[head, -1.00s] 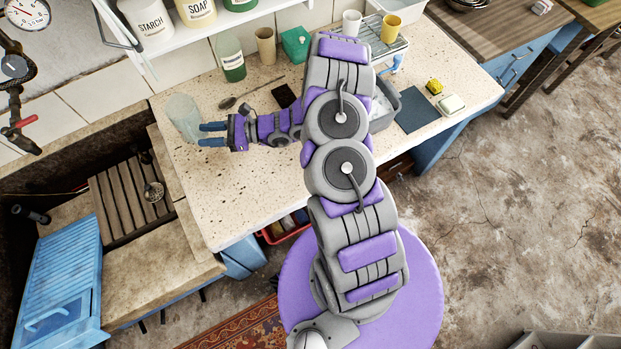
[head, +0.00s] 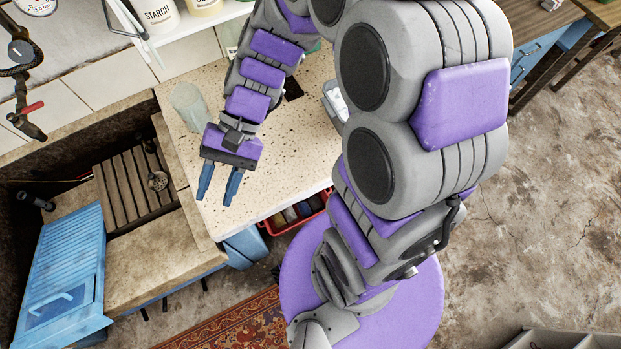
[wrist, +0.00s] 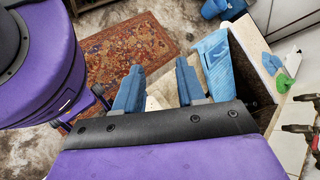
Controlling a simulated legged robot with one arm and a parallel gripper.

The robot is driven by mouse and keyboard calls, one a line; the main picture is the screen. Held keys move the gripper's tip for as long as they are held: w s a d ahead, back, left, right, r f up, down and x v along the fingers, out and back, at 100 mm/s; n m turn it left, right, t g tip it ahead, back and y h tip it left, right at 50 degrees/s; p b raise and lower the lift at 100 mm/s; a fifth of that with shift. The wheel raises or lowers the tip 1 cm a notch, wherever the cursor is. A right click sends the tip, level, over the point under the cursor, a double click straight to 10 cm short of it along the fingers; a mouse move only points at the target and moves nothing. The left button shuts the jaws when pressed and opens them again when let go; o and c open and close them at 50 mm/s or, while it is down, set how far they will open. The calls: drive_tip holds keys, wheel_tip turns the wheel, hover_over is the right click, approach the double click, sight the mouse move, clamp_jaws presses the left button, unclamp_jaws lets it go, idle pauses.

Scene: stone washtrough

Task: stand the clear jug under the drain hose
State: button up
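The clear jug (head: 188,107) stands near the left end of the speckled counter, close to the wall, in the head view. It is pale and see-through, and nothing holds it. My gripper (head: 215,198) is open and empty, in front of the jug and apart from it, with its blue fingers pointing toward the counter's front edge. In the wrist view my gripper (wrist: 158,68) has a clear gap between its fingers, and the jug is not visible there. A short dark pipe end (head: 35,201) sticks out over the trough at the left; I cannot tell if it is the drain hose.
The stone trough (head: 165,255) with a slatted wooden rack (head: 128,190) lies left of the counter. A blue slatted panel (head: 68,265) stands at its front left. A red crate (head: 297,213) sits under the counter. A patterned rug (wrist: 130,45) covers part of the floor.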

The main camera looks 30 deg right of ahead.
drive_tip(key=s+d+r+n+t+h, duration=0.1)
drive_tip(key=s+d+n+t+h, duration=0.1)
drive_tip(key=s+d+h, duration=0.2)
drive_tip(key=s+d+r+n+t+h, duration=0.1)
drive_tip(key=s+d+h, duration=0.4)
drive_tip(key=d, duration=0.6)
drive_tip(key=shift+s+d+r+n+t, duration=0.3)
drive_tip(key=shift+s+n+t, duration=0.2)
drive_tip(key=shift+s, duration=0.25)
drive_tip(key=shift+w+f, duration=0.1)
drive_tip(key=shift+w, duration=0.2)
drive_tip(key=shift+o, duration=0.2)
